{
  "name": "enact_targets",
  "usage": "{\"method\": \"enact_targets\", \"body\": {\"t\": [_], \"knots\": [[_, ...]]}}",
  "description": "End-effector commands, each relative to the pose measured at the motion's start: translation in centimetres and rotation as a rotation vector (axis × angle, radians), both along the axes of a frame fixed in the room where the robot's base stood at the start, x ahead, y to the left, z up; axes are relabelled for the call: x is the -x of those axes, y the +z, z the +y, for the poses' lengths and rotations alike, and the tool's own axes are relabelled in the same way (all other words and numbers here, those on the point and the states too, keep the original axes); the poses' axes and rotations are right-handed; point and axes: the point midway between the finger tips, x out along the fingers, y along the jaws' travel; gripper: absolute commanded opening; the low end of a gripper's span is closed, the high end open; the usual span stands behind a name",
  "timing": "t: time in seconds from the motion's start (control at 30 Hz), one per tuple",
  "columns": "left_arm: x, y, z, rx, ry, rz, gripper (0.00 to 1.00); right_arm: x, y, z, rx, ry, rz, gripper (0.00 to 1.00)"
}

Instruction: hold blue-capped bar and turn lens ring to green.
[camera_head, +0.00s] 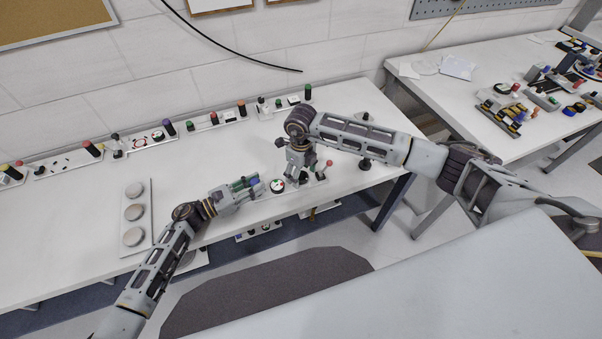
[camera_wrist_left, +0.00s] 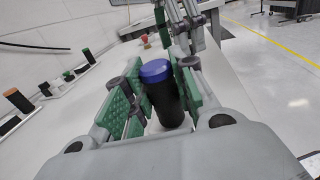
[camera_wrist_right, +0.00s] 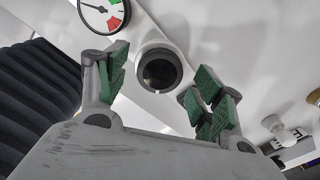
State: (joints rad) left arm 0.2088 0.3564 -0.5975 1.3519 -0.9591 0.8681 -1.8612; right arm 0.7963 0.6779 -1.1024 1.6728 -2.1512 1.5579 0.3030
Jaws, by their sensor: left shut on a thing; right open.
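The blue-capped bar (camera_wrist_left: 164,98) is an upright black cylinder with a blue top. My left gripper (camera_head: 248,185) is shut on it, with green pads on both sides in the left wrist view. The lens ring (camera_wrist_right: 159,70) is a grey ring around a dark lens in the right wrist view. My right gripper (camera_head: 299,177) is open over it, fingers on either side and apart from it. A white dial (camera_wrist_right: 104,14) with red and green sectors lies beside the ring; its needle points left, onto white. The dial (camera_head: 277,186) also shows between the grippers in the head view.
A red knob (camera_head: 328,163) stands just right of my right gripper. Similar fixtures with capped bars (camera_head: 170,128) line the table's back edge. A white plate with round grey discs (camera_head: 134,212) lies left. The table (camera_head: 80,225) is bare at front left.

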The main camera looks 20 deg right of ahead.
Motion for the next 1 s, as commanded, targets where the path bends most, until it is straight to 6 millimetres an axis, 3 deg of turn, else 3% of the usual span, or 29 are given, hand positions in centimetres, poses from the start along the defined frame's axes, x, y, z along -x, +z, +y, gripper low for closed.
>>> {"method": "enact_targets", "body": {"t": [0.7,1.0], "knots": [[0.1,0.0,0.0,0.000,-0.001,0.001,0.00,-0.1,9.4,0.0,0.001,0.000,-0.003,0.67],[0.0,0.0,0.0,0.000,-0.001,0.001,0.00,-0.1,11.3,-0.1,0.001,-0.001,-0.001,0.67]]}}
